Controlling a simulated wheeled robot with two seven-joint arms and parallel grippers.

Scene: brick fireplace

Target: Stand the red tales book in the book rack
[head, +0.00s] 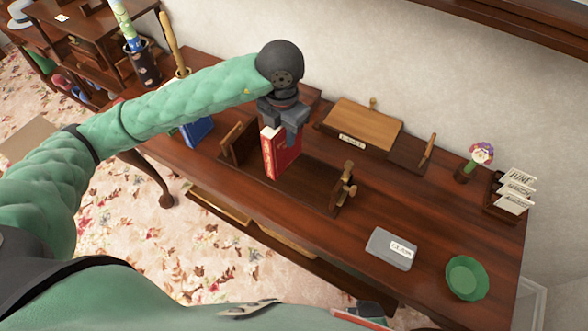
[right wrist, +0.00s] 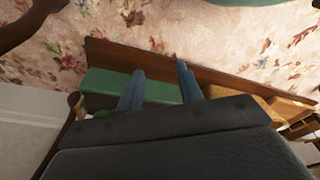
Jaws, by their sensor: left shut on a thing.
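The red tales book (head: 279,156) is upright in the head view, with its cover facing right and its pale page edges at the top left. My left gripper (head: 283,122) is shut on its top edge from above. The wooden book rack (head: 312,183) is on the desk below it, with an end board at the left and a carved end at the right. The book is at the rack's left part; I cannot tell whether its bottom touches the rack. My right gripper (right wrist: 160,88) is open in the right wrist view, with nothing visible gripped between its fingers.
A blue book (head: 197,131) is left of the rack, partly behind my arm. A wooden box (head: 362,124) stands behind the rack. A grey labelled case (head: 390,250), a green bowl (head: 466,278), a calendar holder (head: 508,212) and a small flower pot (head: 464,173) are to the right.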

